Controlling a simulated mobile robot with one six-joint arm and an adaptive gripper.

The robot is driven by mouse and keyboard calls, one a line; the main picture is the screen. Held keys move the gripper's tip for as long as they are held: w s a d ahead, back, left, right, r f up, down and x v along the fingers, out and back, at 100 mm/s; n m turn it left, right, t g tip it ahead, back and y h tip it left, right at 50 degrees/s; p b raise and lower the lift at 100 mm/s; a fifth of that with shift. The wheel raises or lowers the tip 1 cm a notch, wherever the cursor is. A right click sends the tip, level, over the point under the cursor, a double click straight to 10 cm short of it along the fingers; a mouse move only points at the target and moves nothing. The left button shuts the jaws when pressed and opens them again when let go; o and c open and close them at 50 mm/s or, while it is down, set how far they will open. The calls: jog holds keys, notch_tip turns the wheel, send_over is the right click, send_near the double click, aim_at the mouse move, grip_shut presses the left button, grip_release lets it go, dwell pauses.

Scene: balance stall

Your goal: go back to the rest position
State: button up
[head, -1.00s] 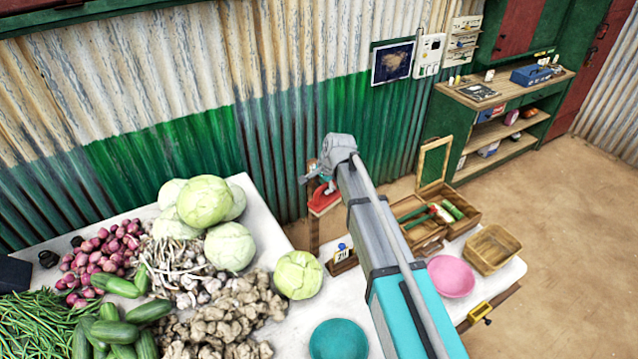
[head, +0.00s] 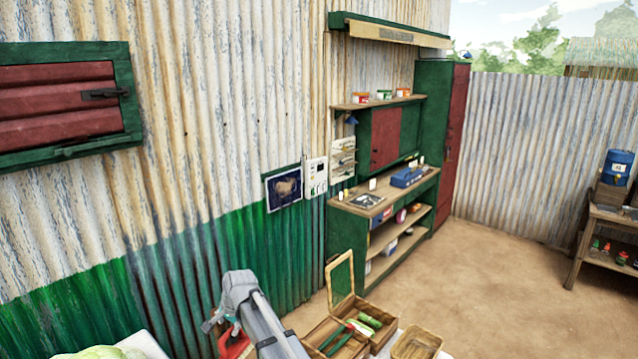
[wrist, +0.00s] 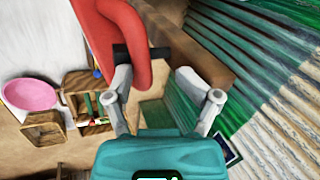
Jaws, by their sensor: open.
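My gripper (head: 212,324) is at the lower left of the head view, at the end of my arm, partly cut off by the arm's own wrist. In the wrist view its two grey fingers (wrist: 155,80) stand apart with nothing held between them. A red object (wrist: 148,55) with a curved edge and a dark bar is close by the left finger. I cannot tell whether they touch. The red object also shows just below my gripper in the head view (head: 234,344). No marker of a rest position shows.
An open wooden box (head: 322,334) with tools and an empty wooden tray (head: 418,343) sit at the bottom edge. A pink bowl (wrist: 30,94) shows in the wrist view. The corrugated wall (head: 190,200) is behind my gripper. Bare floor (head: 480,290) lies to the right.

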jog(key=shift+w+a+r+p, duration=0.15)
jog(key=shift+r+p, duration=0.25)
jog(key=shift+r, duration=0.25)
jog(key=shift+w+a+r+p, duration=0.15)
jog(key=shift+r+p, duration=0.25)
jog(key=shift+r, duration=0.2)
jog(key=s+d+f+n+h, duration=0.1)
jog(key=s+d, duration=0.1)
jog(key=d, duration=1.1)
jog(key=s+d+n+h, duration=0.1)
jog(key=s+d+n, duration=0.15)
jog(key=d, duration=1.05)
jog(key=s+d+n+g+h, duration=0.1)
jog(key=s+d, duration=0.5)
jog(key=d, duration=0.3)
jog(key=s+d+n+h, duration=0.1)
jog(key=s+d, duration=0.4)
jog(key=d, duration=0.5)
notch_tip(320, 180, down, 18)
jog(key=s+g+b, duration=0.1)
jog(key=s+b, duration=0.1)
jog(key=b, duration=1.5)
jog(key=shift+s+a, duration=0.35)
jog(key=shift+r, duration=0.15)
